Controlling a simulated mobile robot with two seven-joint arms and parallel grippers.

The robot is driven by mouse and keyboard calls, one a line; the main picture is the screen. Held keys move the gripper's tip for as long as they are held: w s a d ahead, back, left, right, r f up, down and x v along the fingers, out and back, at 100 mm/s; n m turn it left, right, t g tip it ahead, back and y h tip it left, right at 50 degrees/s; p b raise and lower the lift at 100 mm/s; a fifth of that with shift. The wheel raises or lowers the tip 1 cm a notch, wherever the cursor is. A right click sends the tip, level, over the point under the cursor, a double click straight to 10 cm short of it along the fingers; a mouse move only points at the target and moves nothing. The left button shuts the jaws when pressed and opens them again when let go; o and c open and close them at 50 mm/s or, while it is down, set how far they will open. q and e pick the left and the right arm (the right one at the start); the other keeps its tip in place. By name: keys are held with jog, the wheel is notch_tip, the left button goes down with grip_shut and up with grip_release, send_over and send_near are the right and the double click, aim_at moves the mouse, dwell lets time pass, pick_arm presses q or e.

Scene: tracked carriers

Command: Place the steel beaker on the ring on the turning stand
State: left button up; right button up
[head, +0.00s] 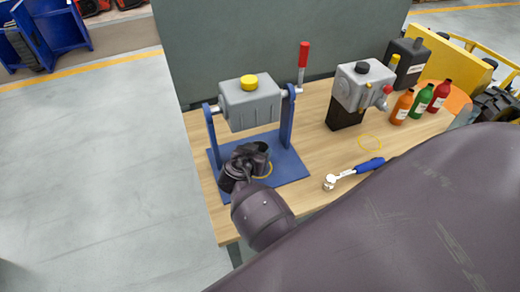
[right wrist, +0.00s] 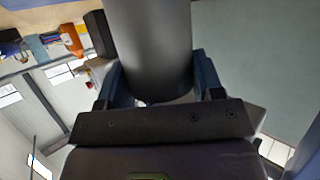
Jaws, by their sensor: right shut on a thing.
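The turning stand (head: 291,165) is a blue base with two blue uprights that carry a grey box with a yellow cap. A yellow ring (head: 269,170) shows in part on its base, beside my right gripper (head: 254,152). My right gripper is over the front left of the base, in front of the grey box. In the right wrist view it is shut on the steel beaker (right wrist: 148,50), a dark grey cylinder between the fingers. In the head view my gripper and wrist hide most of the beaker, and I cannot tell whether it touches the base. My left gripper is not in view.
The stand's red-handled lever (head: 303,55) rises at its right. A grey machine (head: 362,87) and several bottles stand farther right. My right arm covers the lower right.

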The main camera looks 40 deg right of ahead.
jog(key=shift+f, duration=0.25)
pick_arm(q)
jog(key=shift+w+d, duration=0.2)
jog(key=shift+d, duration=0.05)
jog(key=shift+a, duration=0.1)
pick_arm(e)
jog(key=shift+a+r, duration=0.1)
jog(key=shift+f+b, duration=0.25)
jog(key=shift+b, duration=0.05)
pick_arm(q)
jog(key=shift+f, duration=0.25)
pick_arm(e)
jog(key=o, duration=1)
jog(key=shift+r, duration=0.1)
jog(key=shift+c, duration=0.2)
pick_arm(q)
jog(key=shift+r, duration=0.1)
